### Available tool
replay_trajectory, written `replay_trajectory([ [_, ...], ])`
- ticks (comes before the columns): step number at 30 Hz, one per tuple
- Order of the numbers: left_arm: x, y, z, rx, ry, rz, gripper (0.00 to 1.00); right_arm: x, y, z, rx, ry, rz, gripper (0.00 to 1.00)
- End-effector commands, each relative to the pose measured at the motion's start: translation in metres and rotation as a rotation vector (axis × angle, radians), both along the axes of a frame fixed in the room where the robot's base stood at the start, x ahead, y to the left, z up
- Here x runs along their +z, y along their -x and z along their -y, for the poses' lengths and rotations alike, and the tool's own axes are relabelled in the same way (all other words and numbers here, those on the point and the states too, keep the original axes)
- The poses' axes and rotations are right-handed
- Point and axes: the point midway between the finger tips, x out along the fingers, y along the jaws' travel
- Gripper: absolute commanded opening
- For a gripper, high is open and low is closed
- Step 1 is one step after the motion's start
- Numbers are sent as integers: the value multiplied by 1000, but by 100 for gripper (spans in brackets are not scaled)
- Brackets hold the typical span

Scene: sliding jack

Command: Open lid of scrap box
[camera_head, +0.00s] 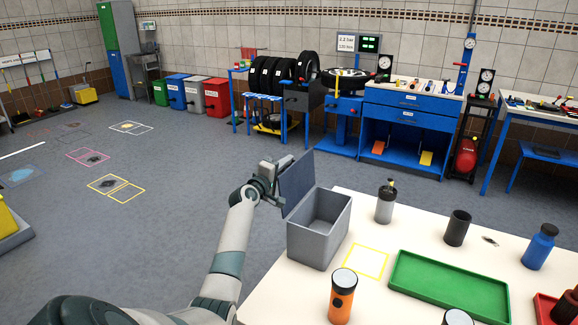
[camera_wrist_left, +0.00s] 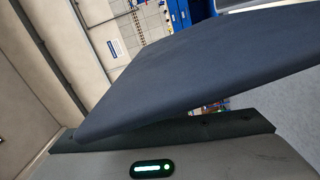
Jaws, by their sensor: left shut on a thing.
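The grey scrap box (camera_head: 319,231) stands at the left edge of the white table. Its dark blue-grey lid (camera_head: 297,182) is swung up, standing steeply along the box's far left side. The inside of the box is exposed and looks empty. My left gripper (camera_head: 277,170) is at the lid's outer left side, shut on the lid's edge. In the left wrist view the lid (camera_wrist_left: 200,72) fills the middle, against a dark finger pad (camera_wrist_left: 165,136). The other finger and the exact contact are hidden. My right gripper is not in view.
A yellow outlined square (camera_head: 366,262) lies on the table beside the box. A grey shaker-like container (camera_head: 386,204), an orange-and-black cylinder (camera_head: 342,296), a dark cup (camera_head: 457,228), a blue bottle (camera_head: 539,246) and a green tray (camera_head: 448,286) are nearby. Open floor lies left of the box.

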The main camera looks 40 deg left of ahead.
Motion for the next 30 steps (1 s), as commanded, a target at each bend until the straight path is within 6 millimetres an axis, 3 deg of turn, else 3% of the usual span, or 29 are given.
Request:
replay_trajectory([
  [10,0,0,-1,1,2,1,0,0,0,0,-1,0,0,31],
  [11,0,0,-1,1,2,1,17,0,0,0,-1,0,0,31],
  [13,0,0,-1,1,2,1,31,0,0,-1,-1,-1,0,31],
  [30,-2,11,3,-1,1,-1,31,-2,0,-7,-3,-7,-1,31],
])
